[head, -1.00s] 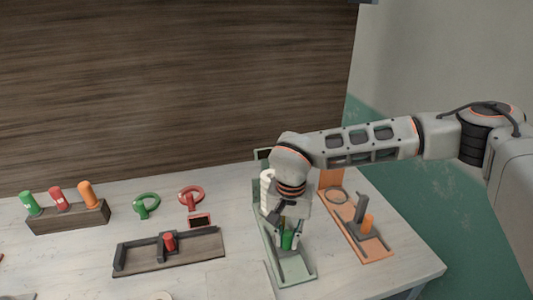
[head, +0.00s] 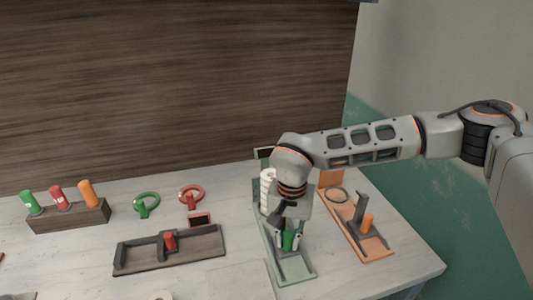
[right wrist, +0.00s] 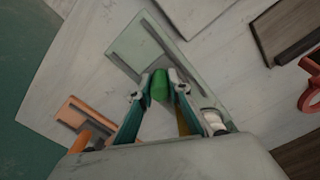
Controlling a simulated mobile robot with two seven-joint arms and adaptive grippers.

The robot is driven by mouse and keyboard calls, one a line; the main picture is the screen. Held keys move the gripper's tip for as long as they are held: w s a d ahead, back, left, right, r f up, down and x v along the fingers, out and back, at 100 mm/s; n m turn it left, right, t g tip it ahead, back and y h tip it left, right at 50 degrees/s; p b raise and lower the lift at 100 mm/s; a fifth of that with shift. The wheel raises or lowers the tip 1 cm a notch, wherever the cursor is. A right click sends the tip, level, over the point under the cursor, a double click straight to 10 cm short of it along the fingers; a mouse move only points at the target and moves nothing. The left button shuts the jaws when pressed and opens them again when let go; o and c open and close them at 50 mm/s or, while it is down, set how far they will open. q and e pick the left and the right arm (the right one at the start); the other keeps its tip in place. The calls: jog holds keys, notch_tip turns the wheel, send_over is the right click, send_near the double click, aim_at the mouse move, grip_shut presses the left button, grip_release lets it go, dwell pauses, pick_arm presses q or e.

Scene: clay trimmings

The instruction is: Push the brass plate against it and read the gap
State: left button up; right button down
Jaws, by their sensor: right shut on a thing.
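My right gripper (head: 288,241) is over the pale green fixture and shut on a green cylinder (head: 288,239). In the right wrist view the green cylinder (right wrist: 159,86) sits between the two fingertips (right wrist: 162,84). The pale green fixture (head: 294,270) has a dark slot along its bare near end, and it also shows in the right wrist view (right wrist: 128,50). Whether the cylinder touches the fixture's floor is hard to tell. I cannot make out a brass plate or any gap reading. My left gripper is not in view.
An orange fixture (head: 374,252) with an orange cylinder (head: 367,222) stands to the right. A dark fixture (head: 200,243) with a red cylinder (head: 170,241) lies left. Green (head: 146,197) and red (head: 191,190) rings and a cylinder rack (head: 70,216) are farther left. A white stack (head: 267,190) stands behind the gripper.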

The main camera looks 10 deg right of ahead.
jog(key=shift+s, duration=0.45)
dwell(0.3)
jog(key=c, duration=0.9)
grip_release()
jog(key=shift+r, duration=0.1)
notch_tip(320, 180, up, 5)
jog(key=p, duration=0.3)
jog(key=shift+p, duration=0.4)
jog(key=shift+r, duration=0.9)
jog(key=shift+s, duration=0.1)
